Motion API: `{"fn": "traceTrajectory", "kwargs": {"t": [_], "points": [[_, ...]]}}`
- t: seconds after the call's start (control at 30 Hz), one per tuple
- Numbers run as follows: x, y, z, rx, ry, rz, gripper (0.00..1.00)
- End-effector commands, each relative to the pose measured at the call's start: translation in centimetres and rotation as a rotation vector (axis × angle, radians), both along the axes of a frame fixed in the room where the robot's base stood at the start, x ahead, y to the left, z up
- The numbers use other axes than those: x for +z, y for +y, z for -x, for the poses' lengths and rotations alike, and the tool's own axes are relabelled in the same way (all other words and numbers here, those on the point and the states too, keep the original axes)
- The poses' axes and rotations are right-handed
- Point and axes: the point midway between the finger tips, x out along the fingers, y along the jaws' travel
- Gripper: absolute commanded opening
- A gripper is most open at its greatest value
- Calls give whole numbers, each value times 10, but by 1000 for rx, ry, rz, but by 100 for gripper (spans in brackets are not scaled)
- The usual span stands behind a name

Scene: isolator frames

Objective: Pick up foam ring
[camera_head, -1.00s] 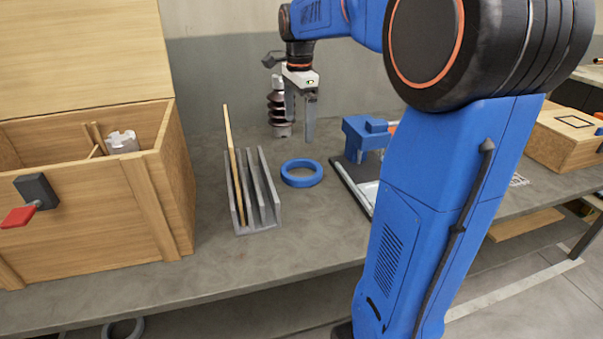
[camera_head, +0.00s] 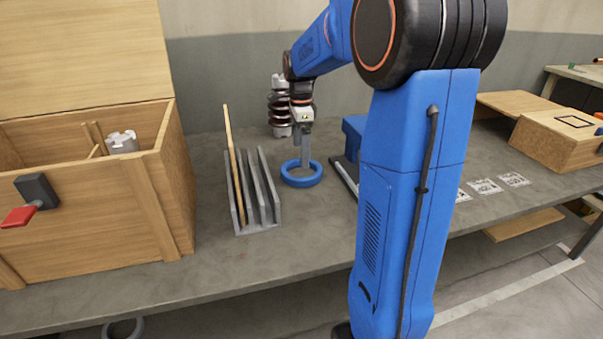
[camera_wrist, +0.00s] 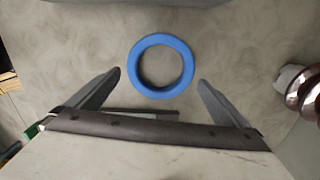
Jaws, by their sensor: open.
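The foam ring (camera_head: 301,181) is blue and lies flat on the grey bench, right of the slotted grey rack. My gripper (camera_head: 304,163) points down over the ring in the head view; its fingers overlap the ring's far side there. In the wrist view the whole ring (camera_wrist: 161,66) shows, with bare bench through its hole. The open fingers of my gripper (camera_wrist: 160,76) stand apart on the left and right of the ring, with a gap on each side. Nothing is between the fingertips except the ring's outline below. The exact height above the bench is hard to tell.
The grey rack (camera_head: 262,222) holding a thin wooden board (camera_head: 233,160) stands close left of the ring. A wooden crate (camera_head: 95,205) is further left. A brown ribbed insulator (camera_head: 280,104) stands behind. A blue device (camera_head: 353,133) is at right, partly hidden by my arm.

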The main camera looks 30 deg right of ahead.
Motion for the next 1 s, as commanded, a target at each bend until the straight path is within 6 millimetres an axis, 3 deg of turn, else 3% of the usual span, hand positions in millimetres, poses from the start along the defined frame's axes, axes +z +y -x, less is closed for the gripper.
{"fn": "traceTrajectory", "kwargs": {"t": [0.27, 0.6, 0.93, 1.0], "points": [[-18, 0, 0, 0, 1, 0, 100], [-60, -3, 0, 0, 0, 0, 100], [-65, -3, -1, 0, -1, 0, 100], [-65, -3, -1, 0, -1, 0, 83]]}}
